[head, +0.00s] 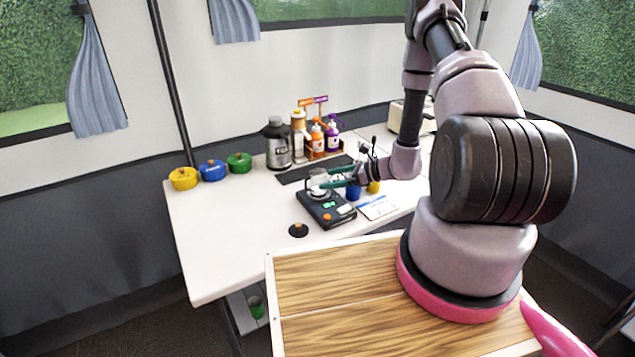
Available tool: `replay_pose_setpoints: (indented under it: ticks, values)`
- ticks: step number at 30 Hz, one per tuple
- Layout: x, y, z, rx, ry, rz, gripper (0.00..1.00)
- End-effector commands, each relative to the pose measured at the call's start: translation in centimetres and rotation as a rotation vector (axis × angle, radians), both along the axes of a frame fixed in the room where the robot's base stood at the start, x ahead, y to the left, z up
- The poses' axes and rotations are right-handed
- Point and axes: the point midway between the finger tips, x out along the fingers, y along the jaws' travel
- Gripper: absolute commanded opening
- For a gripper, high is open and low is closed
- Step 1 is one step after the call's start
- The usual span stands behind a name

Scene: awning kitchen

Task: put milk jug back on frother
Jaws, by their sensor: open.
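The frother base (324,209) is a black unit with green lights and an orange knob, on the white table. A small clear jug (318,182), apparently the milk jug, shows over the back left of the base. I cannot tell whether it rests on the base or stands just above it. My gripper (333,184) reaches in from the right, its teal fingers open at the jug's side. Whether they touch the jug is too small to tell. A black round lid with an orange knob (298,230) lies on the table in front of the base.
Blue (353,191) and yellow (373,187) cups and a white card (377,207) are right of the frother. A steel flask (277,146) and a bottle rack (322,142) stand behind. Yellow (183,178), blue and green pots line the back left. The table's front left is clear.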

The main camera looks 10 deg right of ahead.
Motion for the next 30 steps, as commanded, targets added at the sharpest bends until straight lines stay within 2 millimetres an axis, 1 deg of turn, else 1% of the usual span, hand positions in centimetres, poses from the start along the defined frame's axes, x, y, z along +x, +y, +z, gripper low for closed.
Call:
replay_pose_setpoints:
  ticks: [1,6,10,14,17,20,21,23,24,26,27,29,30]
  values:
    - [-0.4,-1.0,0.5,-0.001,-0.001,-0.003,1.00]
    - [-1.5,-2.8,1.3,0.001,-0.001,-0.001,1.00]
    - [-1.9,-3.4,1.6,0.001,-0.001,-0.001,1.00]
    - [-1.9,-3.5,1.8,0.000,-0.002,0.002,1.00]
    - [-1.8,-3.1,3.0,-0.011,-0.019,0.030,1.00]
    - [-1.5,-2.4,6.3,-0.041,-0.065,0.104,1.00]
    - [-1.5,-2.0,8.1,-0.061,-0.090,0.146,1.00]
    - [-1.8,-1.2,11.2,-0.097,-0.133,0.222,1.00]
    - [-2.0,-0.7,13.2,-0.126,-0.163,0.273,1.00]
    - [-2.8,0.0,16.2,-0.171,-0.205,0.350,1.00]
    - [-3.3,0.4,18.0,-0.205,-0.234,0.401,1.00]
    - [-4.3,1.0,20.6,-0.256,-0.276,0.472,1.00]
    - [-5.0,1.4,22.3,-0.294,-0.305,0.521,1.00]
